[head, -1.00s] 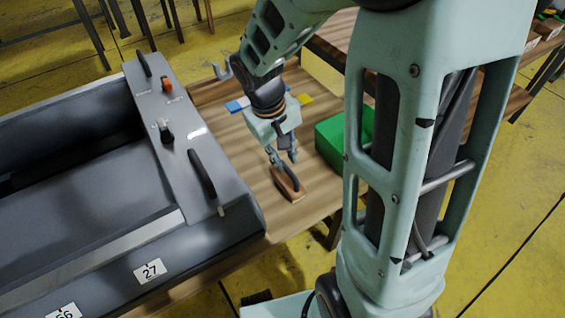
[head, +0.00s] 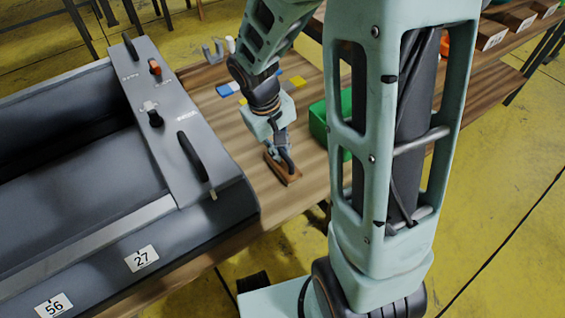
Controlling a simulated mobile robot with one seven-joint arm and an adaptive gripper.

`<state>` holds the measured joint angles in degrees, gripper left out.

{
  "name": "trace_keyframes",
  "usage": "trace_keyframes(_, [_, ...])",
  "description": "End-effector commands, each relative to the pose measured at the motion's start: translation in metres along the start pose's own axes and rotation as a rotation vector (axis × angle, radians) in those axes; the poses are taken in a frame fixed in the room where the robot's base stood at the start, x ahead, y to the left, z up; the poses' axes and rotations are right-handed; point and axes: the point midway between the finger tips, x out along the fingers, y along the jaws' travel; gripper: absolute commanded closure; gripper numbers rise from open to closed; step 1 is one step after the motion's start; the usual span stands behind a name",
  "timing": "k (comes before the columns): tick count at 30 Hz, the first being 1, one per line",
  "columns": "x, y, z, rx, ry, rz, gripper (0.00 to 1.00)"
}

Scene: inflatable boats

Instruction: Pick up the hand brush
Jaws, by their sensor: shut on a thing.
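The hand brush (head: 291,180) has a brown wooden body and lies on the wooden table (head: 225,125), near its front edge. My gripper (head: 280,158) points down over the brush, with its dark fingers closed on it. The brush seems to be at table height; I cannot tell whether it touches the wood. The fingers hide part of the brush's upper side.
A large grey machine (head: 165,135) with black handles and knobs stands close on the left. A green bin (head: 319,122) is just right of my gripper, partly behind my arm. Blue and yellow items (head: 230,88) lie farther back. Bare table lies left of the brush.

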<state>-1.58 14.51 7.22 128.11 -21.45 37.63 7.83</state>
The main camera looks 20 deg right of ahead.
Motion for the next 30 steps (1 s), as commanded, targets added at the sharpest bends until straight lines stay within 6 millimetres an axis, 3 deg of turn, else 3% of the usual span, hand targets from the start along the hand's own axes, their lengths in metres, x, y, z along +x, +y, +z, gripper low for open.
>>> trace_keyframes(10, [-0.008,0.002,-0.001,0.001,0.002,0.001,1.0])
trace_keyframes(21, [-0.078,0.016,-0.001,0.001,0.004,0.001,1.0])
trace_keyframes(30, [-0.099,0.02,0.0,0.0,0.001,0.0,1.0])
